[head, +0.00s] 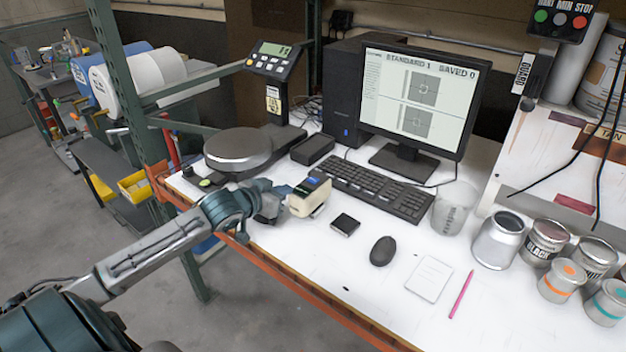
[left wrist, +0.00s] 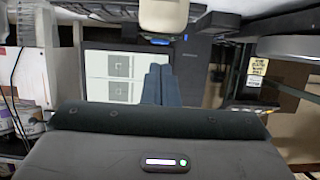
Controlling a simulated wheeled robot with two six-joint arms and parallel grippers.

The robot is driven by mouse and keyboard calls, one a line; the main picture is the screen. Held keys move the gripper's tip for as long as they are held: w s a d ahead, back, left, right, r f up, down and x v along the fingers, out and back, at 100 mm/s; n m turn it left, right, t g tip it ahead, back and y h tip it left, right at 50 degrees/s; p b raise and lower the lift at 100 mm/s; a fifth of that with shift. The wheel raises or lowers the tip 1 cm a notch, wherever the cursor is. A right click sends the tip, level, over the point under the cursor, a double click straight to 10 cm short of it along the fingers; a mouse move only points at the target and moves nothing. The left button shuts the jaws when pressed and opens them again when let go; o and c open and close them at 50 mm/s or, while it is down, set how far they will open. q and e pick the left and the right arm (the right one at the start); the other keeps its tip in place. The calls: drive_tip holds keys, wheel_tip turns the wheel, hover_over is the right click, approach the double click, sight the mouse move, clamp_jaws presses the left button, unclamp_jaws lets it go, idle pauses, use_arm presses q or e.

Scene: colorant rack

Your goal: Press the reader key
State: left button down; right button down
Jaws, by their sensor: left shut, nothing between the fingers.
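The reader (head: 308,197), a cream handheld device with a dark top and a small blue display, is at the front left part of the white table. It shows in the left wrist view at the top middle (left wrist: 163,14), partly cut off, with a blue strip at its lower edge. My left gripper (head: 280,203) is shut and empty, close to the left side of the reader. In the left wrist view its closed fingers (left wrist: 157,72) point towards the reader; I cannot tell whether they touch it. The key itself is not clearly visible. My right gripper is not in view.
A small black block (head: 345,224), a mouse (head: 383,251) and a keyboard (head: 378,188) lie to the right. A monitor (head: 421,97) stands behind. A scale (head: 238,147) sits at the back left. Several cans and a clear beaker (head: 455,208) occupy the right side.

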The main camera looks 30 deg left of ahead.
use_arm(q)
drive_tip(key=w+a+r+m+g+p, duration=0.1)
drive_tip(key=w+a+m, duration=0.1)
drive_tip(key=w+a, duration=0.1)
wheel_tip(320, 180, up, 8)
drive_tip(key=m+g+h+p, duration=0.3)
drive_tip(key=m+g, duration=0.2)
drive_tip(key=m, duration=0.7)
hover_over(309, 180)
drive_tip(key=shift+d, duration=0.1)
drive_tip(key=shift+f, duration=0.1)
wheel_tip(309, 180, down, 7)
drive_tip(key=b, duration=0.5)
drive_tip(key=shift+f, duration=0.1)
drive_tip(key=shift+f+b, duration=0.5)
drive_tip(key=shift+f, duration=0.25)
idle(0.4)
drive_tip(key=shift+f, duration=0.4)
